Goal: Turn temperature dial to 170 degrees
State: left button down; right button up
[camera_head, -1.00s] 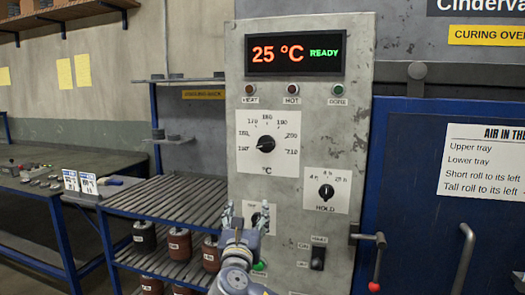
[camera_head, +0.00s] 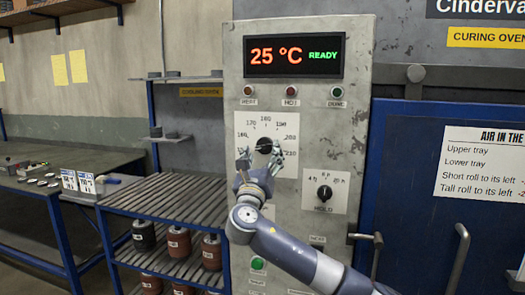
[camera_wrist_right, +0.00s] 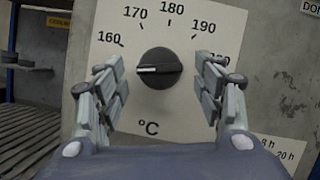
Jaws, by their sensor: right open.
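The black temperature dial (camera_head: 264,146) sits on a white scale plate (camera_head: 283,120) on the grey control panel. In the right wrist view the dial (camera_wrist_right: 159,68) shows whole, with its white pointer mark towards the left, below the 160 mark. Labels 160, 170, 180 and 190 are readable there. My right gripper (camera_head: 261,158) is open in front of the dial. In the right wrist view its fingers (camera_wrist_right: 163,85) stand on either side of the dial, apart from it. The display (camera_head: 295,54) reads 25 °C and READY. My left gripper is not in view.
The HOLD dial (camera_head: 324,192) is to the lower right on the panel. A blue oven door (camera_head: 410,180) with handles is at the right. A roller rack (camera_head: 165,205) with several rolls below stands at the left. A workbench (camera_head: 75,165) is further left.

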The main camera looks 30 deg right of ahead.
jog(key=shift+w+d+r, duration=0.1)
jog(key=shift+w+d, duration=0.1)
jog(key=shift+d, duration=0.05)
jog(key=c, duration=1)
jog(key=shift+c, duration=0.2)
